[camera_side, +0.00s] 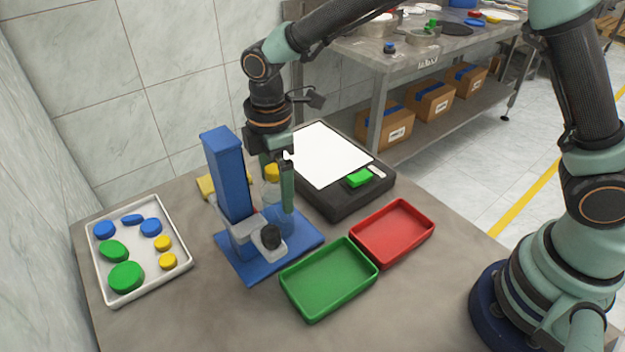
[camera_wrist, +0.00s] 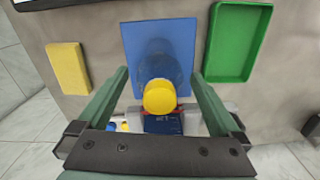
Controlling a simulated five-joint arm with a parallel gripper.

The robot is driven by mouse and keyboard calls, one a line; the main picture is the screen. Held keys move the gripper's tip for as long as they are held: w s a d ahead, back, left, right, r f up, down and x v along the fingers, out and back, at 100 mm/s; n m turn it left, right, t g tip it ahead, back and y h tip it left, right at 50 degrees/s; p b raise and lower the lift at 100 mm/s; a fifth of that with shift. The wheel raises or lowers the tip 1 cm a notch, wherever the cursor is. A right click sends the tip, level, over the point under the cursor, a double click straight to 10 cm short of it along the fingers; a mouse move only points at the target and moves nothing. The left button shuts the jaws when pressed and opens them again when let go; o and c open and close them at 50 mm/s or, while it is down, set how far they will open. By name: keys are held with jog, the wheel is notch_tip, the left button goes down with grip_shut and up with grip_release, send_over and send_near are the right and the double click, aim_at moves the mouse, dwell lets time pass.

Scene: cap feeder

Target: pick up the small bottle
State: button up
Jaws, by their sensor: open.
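The small bottle (camera_side: 270,193) is clear with a yellow cap (camera_side: 271,173), and it looks upright beside the blue column. In the wrist view its yellow cap (camera_wrist: 159,96) lies between my fingers, with the see-through body (camera_wrist: 162,66) showing behind it. My gripper (camera_side: 278,203) points down around the bottle; one finger shows clearly in the side view. In the wrist view my gripper (camera_wrist: 160,73) has its fingers spread wide, with gaps on both sides of the cap. How the bottle is supported is hard to tell through its clear wall.
A blue stand (camera_side: 224,172) with a grey clamp and black knob (camera_side: 271,237) is close to my gripper. A green tray (camera_side: 328,280) and red tray (camera_side: 392,232) are empty. A white tray (camera_side: 111,285) holds several caps. A black device (camera_side: 345,206) stands behind.

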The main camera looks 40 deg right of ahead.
jog(key=shift+f, duration=0.95)
grip_shut()
